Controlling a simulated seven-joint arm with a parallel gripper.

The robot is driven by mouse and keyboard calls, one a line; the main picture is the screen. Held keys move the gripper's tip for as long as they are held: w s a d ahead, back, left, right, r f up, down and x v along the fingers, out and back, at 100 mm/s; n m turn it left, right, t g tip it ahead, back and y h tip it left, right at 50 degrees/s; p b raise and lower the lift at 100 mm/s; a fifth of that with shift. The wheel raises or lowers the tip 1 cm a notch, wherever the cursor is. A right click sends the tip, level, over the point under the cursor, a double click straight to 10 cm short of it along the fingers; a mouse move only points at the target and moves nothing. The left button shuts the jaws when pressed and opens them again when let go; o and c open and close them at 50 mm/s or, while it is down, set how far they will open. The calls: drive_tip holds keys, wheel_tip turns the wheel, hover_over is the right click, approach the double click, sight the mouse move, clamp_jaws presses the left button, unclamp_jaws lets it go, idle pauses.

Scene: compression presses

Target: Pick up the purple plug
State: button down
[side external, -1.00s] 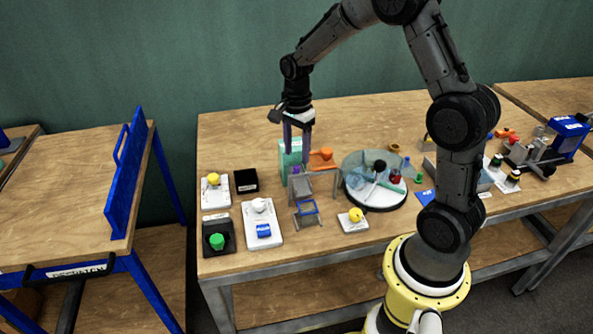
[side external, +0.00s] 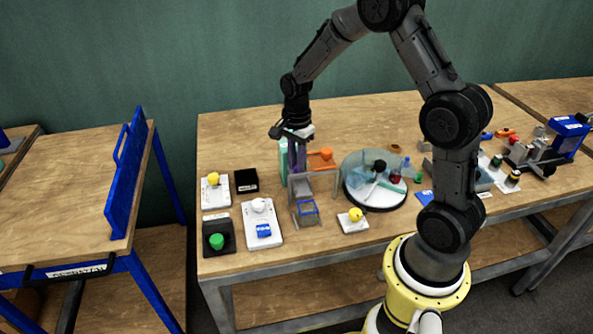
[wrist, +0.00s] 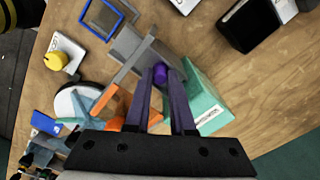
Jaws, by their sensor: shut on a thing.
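The purple plug (wrist: 160,72) shows in the wrist view between the tips of my gripper (wrist: 164,82), which is shut on it. In the side external view my gripper (side external: 296,166) points down behind the grey stand with the blue frame (side external: 308,207). The plug cannot be made out there, as the fingers and the stand crowd that spot. In the wrist view the plug lies beside the grey stand (wrist: 130,45) and the teal box (wrist: 204,97). I cannot tell whether the plug is still resting on something.
A round glass-walled tray (side external: 350,190) stands to the right. Yellow, white and green knobs on plates, including a green one (side external: 217,241), and a black box (side external: 246,180) stand to the left.

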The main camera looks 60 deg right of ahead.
idle(0.3)
drive_tip(key=shift+r, duration=0.55)
wheel_tip(320, 180, up, 2)
drive_tip(key=shift+w+r, duration=0.1)
drive_tip(key=shift+r, duration=0.05)
drive_tip(key=s+r, duration=0.2)
drive_tip(key=s+a+r, duration=0.1)
drive_tip(key=s+r, duration=0.1)
drive_tip(key=r, duration=0.1)
drive_tip(key=shift+s+a+r, duration=0.15)
drive_tip(key=shift+s, duration=0.05)
drive_tip(key=s+a+r, duration=0.3)
drive_tip(key=s+r, duration=0.1)
drive_tip(key=s, duration=0.5)
drive_tip(key=shift+r, duration=0.15)
